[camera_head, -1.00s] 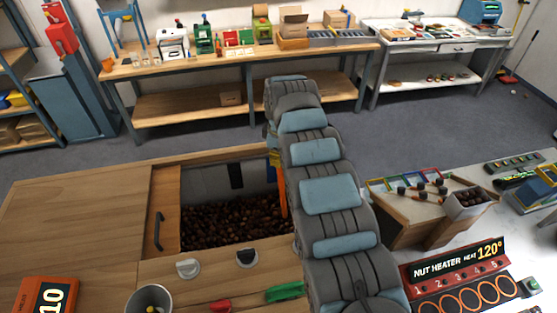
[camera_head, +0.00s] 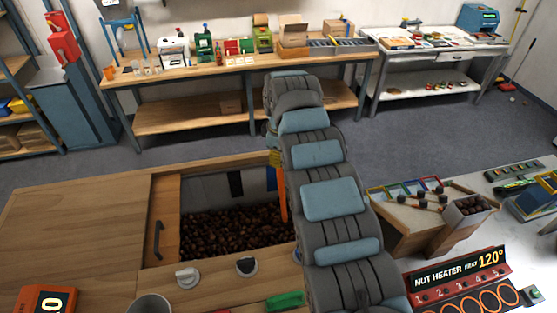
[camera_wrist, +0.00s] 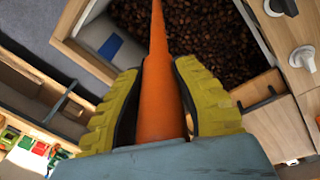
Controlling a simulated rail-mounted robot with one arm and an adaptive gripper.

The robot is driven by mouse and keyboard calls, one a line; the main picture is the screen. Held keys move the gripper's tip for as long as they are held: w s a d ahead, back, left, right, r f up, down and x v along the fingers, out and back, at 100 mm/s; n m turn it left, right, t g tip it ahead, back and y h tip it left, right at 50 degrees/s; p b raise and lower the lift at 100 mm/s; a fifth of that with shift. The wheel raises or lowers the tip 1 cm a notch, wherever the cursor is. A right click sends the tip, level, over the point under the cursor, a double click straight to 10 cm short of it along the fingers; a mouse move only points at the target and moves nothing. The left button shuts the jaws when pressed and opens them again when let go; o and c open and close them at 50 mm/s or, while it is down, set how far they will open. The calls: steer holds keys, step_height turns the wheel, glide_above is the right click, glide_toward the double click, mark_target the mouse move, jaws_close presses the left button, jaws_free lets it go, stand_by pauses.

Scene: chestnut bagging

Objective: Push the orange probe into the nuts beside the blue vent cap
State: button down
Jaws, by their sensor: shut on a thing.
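My gripper (camera_wrist: 160,105) is shut on the orange probe (camera_wrist: 158,80), with a yellow finger on each side of it. The probe points away from the wrist over the nuts (camera_wrist: 190,25); its tip runs to the top edge of the wrist view. In the head view, the probe (camera_head: 283,197) hangs at the right end of the nut bin, partly behind my arm. I cannot tell whether its tip touches the nuts (camera_head: 235,233). A blue patch (camera_wrist: 123,48) on the bin's grey wall may be the blue vent cap; it lies left of the probe.
The bin's wooden rim (camera_head: 166,215) frames the nuts. A green block (camera_head: 285,300) lies nearby. The nut heater panel (camera_head: 460,270) is at the right.

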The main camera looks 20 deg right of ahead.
steer(key=shift+r+p, duration=0.8)
steer(key=shift+r, duration=3.95)
step_height(320, 180, up, 8)
steer(key=p, duration=0.4)
steer(key=shift+p, duration=0.35)
